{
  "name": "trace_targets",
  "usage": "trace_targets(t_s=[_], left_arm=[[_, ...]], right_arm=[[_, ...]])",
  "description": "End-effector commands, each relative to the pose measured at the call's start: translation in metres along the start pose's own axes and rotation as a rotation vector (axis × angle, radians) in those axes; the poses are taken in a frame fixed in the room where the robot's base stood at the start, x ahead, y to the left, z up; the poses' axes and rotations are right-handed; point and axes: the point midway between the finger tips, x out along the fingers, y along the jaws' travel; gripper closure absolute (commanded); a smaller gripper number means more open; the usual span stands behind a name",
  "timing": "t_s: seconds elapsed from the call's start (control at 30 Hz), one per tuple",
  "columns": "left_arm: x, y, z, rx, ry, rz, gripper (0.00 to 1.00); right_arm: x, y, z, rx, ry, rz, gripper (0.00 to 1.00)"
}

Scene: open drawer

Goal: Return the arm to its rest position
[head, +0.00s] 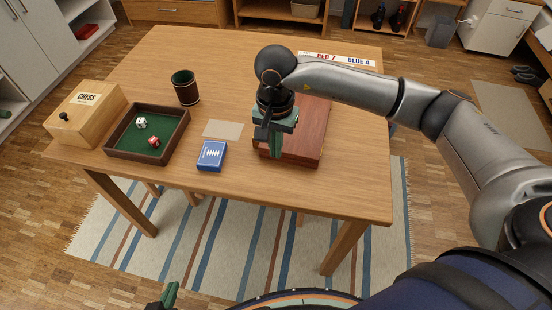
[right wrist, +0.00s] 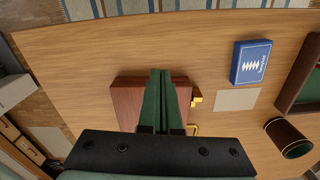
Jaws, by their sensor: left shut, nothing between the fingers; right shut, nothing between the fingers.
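My right arm (head: 350,77) reaches in from the right over the wooden table (head: 350,190). Its right gripper (head: 275,155) points down, shut and empty, above the left part of a reddish-brown wooden box (head: 308,145). In the right wrist view the green fingers (right wrist: 161,74) are together in front of the box (right wrist: 126,102), with brass-coloured parts (right wrist: 196,99) beside them. I cannot tell whether the fingertips touch the box. My left gripper (head: 170,295) shows only partly at the bottom edge of the head view, shut and away from the table.
A blue card box (head: 212,156), a tan card (head: 222,129), a dark dice tray (head: 112,154) with dice, a brown cup (head: 185,88) and a chess box (head: 70,125) stand left of the gripper. A score strip (head: 337,59) lies at the back. The front right tabletop is clear.

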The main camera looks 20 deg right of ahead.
Motion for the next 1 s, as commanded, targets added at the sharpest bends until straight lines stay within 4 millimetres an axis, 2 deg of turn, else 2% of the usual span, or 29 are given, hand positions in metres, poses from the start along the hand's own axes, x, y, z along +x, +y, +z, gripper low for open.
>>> trace_targets(t_s=[0.1,0.33,0.43,0.47,0.53,0.57,0.63,0.7,0.8,0.9,1.0], left_arm=[[0.000,0.000,0.000,0.000,0.001,0.001,1.00],[0.000,0.001,-0.001,-0.002,0.002,0.002,1.00],[-0.001,0.001,-0.002,-0.002,0.003,0.002,1.00],[-0.001,0.001,-0.003,-0.002,0.003,0.002,1.00],[-0.004,0.002,-0.005,-0.002,0.003,0.002,1.00],[-0.005,0.002,-0.007,-0.002,0.003,0.001,1.00],[-0.008,0.002,-0.010,-0.003,0.005,0.001,1.00],[-0.011,0.002,-0.015,-0.003,0.007,0.000,1.00],[-0.016,0.001,-0.019,-0.003,0.010,-0.003,1.00],[-0.021,0.000,-0.022,-0.004,0.011,-0.006,1.00],[-0.026,-0.001,-0.023,-0.006,0.006,-0.009,1.00]], right_arm=[[-0.009,0.000,0.000,0.000,0.000,0.000,1.00],[-0.012,0.000,0.000,0.000,-0.002,0.000,1.00],[-0.008,-0.003,0.011,0.008,-0.042,-0.016,1.00],[-0.006,-0.006,0.019,0.015,-0.073,-0.028,1.00],[-0.001,-0.014,0.047,0.044,-0.183,-0.067,1.00],[0.001,-0.019,0.064,0.063,-0.250,-0.089,1.00],[0.000,-0.033,0.110,0.139,-0.449,-0.145,1.00],[-0.011,-0.048,0.159,0.254,-0.692,-0.193,1.00],[-0.045,-0.067,0.210,0.462,-1.045,-0.227,1.00],[-0.084,-0.085,0.234,0.711,-1.394,-0.212,1.00],[-0.120,-0.100,0.229,0.995,-1.732,-0.152,1.00]])
